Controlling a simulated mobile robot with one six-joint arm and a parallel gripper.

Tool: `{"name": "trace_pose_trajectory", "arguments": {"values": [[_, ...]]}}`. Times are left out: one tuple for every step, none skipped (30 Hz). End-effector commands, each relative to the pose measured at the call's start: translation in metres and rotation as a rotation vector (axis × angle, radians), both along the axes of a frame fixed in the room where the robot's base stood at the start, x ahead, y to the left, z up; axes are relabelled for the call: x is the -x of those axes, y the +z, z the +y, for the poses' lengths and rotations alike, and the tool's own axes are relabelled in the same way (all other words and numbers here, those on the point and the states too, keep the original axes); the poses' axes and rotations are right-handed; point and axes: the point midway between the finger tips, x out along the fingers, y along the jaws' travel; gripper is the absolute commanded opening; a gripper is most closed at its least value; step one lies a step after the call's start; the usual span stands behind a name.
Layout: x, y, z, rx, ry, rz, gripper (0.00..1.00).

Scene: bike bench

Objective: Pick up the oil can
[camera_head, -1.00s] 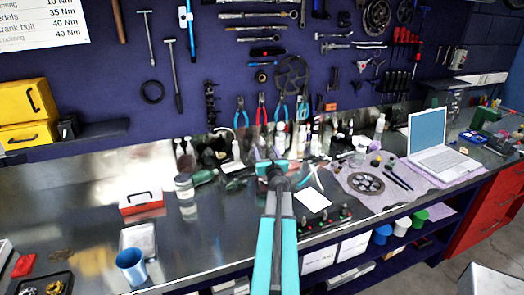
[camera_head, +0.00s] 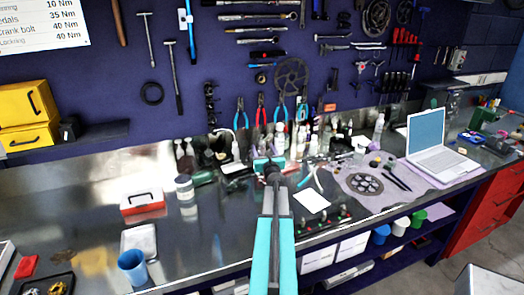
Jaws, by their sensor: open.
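My gripper (camera_head: 268,162) is at the end of my turquoise arm, over the back middle of the metal workbench (camera_head: 95,222). Its jaws are open and seem empty, though they are small here. Several bottles (camera_head: 314,146) and small containers stand close behind and beside it, along the wall. I cannot tell for certain which of them is the oil can; it may be partly hidden by my gripper. A grey lidded can (camera_head: 184,187) stands to the left of my gripper.
A red-and-white box (camera_head: 142,204), a metal tray (camera_head: 139,240) and a blue cup (camera_head: 132,266) are at the left. A white card (camera_head: 312,200), a chainring (camera_head: 365,184) and a laptop (camera_head: 436,140) are at the right. Tools hang on the wall.

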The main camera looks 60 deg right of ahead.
Motion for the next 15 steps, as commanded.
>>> {"name": "trace_pose_trajectory", "arguments": {"values": [[-0.005,0.001,-0.005,0.000,0.000,0.000,0.56],[-0.006,0.001,-0.006,0.000,0.001,0.000,0.56],[-0.008,0.001,-0.008,0.000,0.001,0.000,0.56],[-0.010,0.001,-0.010,0.000,0.001,0.000,0.56],[-0.011,0.001,-0.011,0.000,0.001,0.000,0.56],[-0.013,0.001,-0.013,0.000,0.001,0.000,0.56],[-0.014,0.001,-0.014,0.000,0.001,0.000,0.56],[-0.015,0.001,-0.015,0.000,0.001,0.000,0.56],[-0.016,0.000,-0.016,0.000,0.001,0.000,0.56],[-0.017,0.000,-0.016,0.000,0.001,0.000,0.56],[-0.017,0.000,-0.016,0.000,0.001,0.000,0.56],[-0.017,0.000,-0.017,0.000,0.001,0.000,0.56],[-0.017,0.000,-0.017,0.000,0.001,0.000,0.56],[-0.017,0.000,-0.017,0.000,0.001,0.000,0.56],[-0.017,0.000,-0.016,0.000,0.001,0.000,0.56]]}}
